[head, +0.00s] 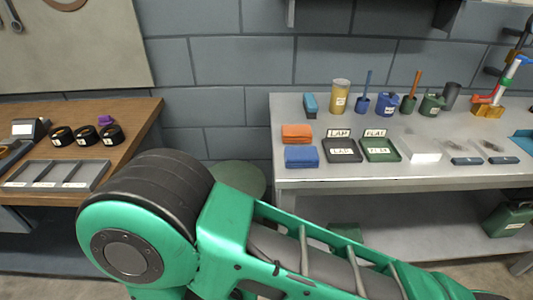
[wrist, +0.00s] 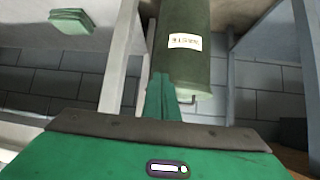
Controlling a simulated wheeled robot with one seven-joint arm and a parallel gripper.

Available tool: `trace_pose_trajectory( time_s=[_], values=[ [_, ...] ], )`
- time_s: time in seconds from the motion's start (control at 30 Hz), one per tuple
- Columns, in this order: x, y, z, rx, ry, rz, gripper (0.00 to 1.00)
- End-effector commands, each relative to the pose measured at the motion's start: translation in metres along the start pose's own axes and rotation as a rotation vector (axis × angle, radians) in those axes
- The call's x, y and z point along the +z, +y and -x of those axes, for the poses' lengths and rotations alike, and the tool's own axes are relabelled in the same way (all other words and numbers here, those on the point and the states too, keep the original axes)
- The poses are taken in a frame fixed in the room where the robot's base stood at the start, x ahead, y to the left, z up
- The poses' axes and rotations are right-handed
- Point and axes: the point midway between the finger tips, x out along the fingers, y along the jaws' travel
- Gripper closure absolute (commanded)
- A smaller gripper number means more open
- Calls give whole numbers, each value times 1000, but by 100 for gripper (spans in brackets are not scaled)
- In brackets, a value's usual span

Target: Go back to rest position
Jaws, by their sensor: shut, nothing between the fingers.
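My gripper (wrist: 164,98) shows in the wrist view as green fingers closed together, with nothing between them. The fingers point toward a dark green container labelled WASTE (wrist: 180,40), which appears upside down in this view. I cannot tell whether they touch it. In the head view my green and black arm crosses the lower middle of the picture, and the gripper itself is out of that view.
A grey workbench (head: 420,180) on the right holds cloths (head: 298,133), labelled trays (head: 342,150), cups with brushes and bottles. A wooden bench (head: 140,125) on the left bears a grey tray (head: 60,175) and black rolls. A green stool (head: 238,177) stands between them.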

Motion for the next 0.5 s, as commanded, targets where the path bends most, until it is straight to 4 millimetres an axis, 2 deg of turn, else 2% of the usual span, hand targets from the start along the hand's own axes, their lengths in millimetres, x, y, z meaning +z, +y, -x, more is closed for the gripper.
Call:
trace_pose_trajectory(
  time_s=[0.13, 0.27, 0.37, 0.5],
  values=[
    [-31, 14, -5, 63, -7, -14, 100],
    [-63, 37, -14, 140, -22, -28, 100],
    [-93, 62, -22, 213, -46, -45, 100],
    [-143, 116, -31, 345, -110, -77, 100]
  ],
)
